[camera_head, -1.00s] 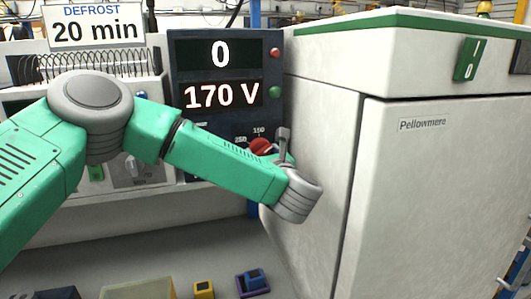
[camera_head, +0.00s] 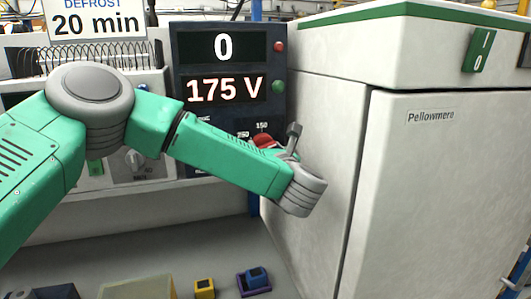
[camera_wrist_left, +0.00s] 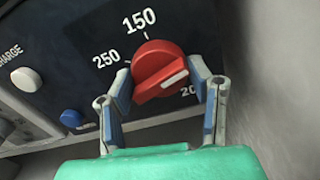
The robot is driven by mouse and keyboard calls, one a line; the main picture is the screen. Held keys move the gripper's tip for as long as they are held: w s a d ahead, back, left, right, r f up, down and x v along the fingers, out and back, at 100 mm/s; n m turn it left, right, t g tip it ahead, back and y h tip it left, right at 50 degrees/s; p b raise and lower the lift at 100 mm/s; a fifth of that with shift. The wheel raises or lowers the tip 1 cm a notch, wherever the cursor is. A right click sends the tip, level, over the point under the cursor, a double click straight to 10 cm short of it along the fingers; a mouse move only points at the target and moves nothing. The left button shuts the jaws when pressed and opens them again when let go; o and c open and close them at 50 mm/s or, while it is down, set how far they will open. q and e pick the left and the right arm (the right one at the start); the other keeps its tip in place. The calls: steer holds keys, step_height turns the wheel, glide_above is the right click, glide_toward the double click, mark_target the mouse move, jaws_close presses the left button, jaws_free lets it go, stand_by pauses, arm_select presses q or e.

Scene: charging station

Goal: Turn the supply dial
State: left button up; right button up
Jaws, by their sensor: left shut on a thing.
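The supply dial is a red round knob (camera_wrist_left: 158,70) with a white pointer mark, on a dark panel (camera_wrist_left: 85,50) with the numbers 150, 250 and a partly hidden 20-something. In the left wrist view, my left gripper (camera_wrist_left: 162,85) has its two fingers on either side of the knob and is shut on it. The white mark points toward the lower right number. In the head view the dial (camera_head: 263,140) is mostly hidden by my green left arm. The display (camera_head: 222,90) above reads 0 on top and 175 V below. My right gripper is not in view.
A white Pellowmere cabinet (camera_head: 440,190) stands close to the right of the panel and my left wrist. White and blue buttons (camera_wrist_left: 71,118) sit left of the dial. Small yellow (camera_head: 204,289) and blue-purple (camera_head: 253,281) blocks lie on the surface below.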

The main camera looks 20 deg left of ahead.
arm_select(q)
steer(key=shift+f+m+b, duration=0.25)
steer(key=shift+m+b, duration=0.2)
steer(key=shift+m, duration=1.15)
steer(key=o, duration=1.2)
steer(key=shift+c, duration=0.2)
steer(key=shift+d+r, duration=0.1)
steer(key=v, duration=1.2)
steer(key=shift+w, duration=0.1)
